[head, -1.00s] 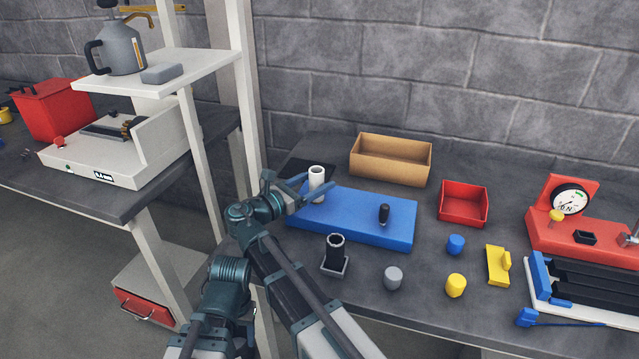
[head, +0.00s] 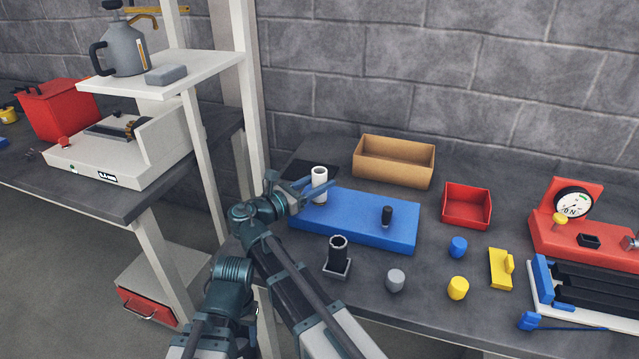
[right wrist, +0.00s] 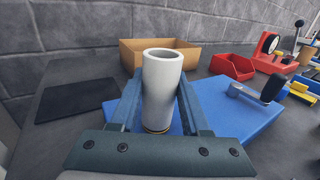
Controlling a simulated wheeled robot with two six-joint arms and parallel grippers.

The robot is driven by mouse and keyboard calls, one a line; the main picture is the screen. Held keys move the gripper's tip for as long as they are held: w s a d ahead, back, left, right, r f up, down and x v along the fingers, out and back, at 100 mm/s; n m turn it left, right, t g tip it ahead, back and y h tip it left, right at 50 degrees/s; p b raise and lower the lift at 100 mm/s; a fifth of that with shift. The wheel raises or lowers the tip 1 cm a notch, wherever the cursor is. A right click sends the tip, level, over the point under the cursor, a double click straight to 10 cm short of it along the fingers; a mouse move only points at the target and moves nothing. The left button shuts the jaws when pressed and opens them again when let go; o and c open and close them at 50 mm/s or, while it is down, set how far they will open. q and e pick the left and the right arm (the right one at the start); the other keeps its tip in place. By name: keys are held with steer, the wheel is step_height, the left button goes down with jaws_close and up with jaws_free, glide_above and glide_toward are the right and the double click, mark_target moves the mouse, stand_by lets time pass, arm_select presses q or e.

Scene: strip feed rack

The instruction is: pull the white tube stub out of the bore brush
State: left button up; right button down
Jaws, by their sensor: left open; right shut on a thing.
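The white tube stub (head: 319,184) stands upright at the left end of the blue block (head: 345,224). My right gripper (head: 312,188) is shut on the stub. The right wrist view shows the stub (right wrist: 163,85) upright between the two blue fingers, its open top above them. A thin brass-coloured edge shows at the stub's foot, perhaps part of the bore brush; the rest there is hidden by my gripper. I cannot tell how deep the stub sits. I cannot make out my left gripper's fingers in either view.
A cardboard box (head: 365,165) stands behind the block, a red bin (head: 466,206) to its right. A dark handle (head: 387,215) rises from the block's right part. A black cup on a square base (head: 338,252) and coloured caps stand in front. A white post (head: 250,110) is close on the left.

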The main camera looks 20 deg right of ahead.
arm_select(q)
step_height(320, 180, up, 10)
steer(key=p, duration=0.9)
steer(key=shift+p, duration=0.3)
steer(key=shift+r+p, duration=1.4)
step_height(320, 180, up, 3)
steer(key=p, duration=0.3)
steer(key=shift+c, duration=0.6)
